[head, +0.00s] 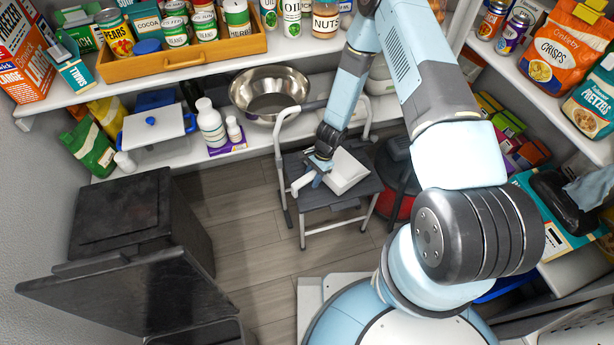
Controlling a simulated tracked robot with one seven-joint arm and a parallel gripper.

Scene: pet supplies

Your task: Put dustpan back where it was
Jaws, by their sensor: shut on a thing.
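The white dustpan (348,172) is at the seat of a grey step stool (316,198) in the middle of the head view. Its broad pan faces right and a light handle part shows to the left. My gripper (318,171) is shut on the dustpan near its handle, reaching down from above. The fingers hide part of the handle. I cannot tell whether the dustpan rests on the stool or is held just above it.
A metal bowl (269,93), white bottles (210,125) and a white lidded box (155,130) stand on the lower back shelf. A red and black round object (397,185) is right of the stool. A black bin (140,225) stands left; wooden floor (240,215) lies clear between.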

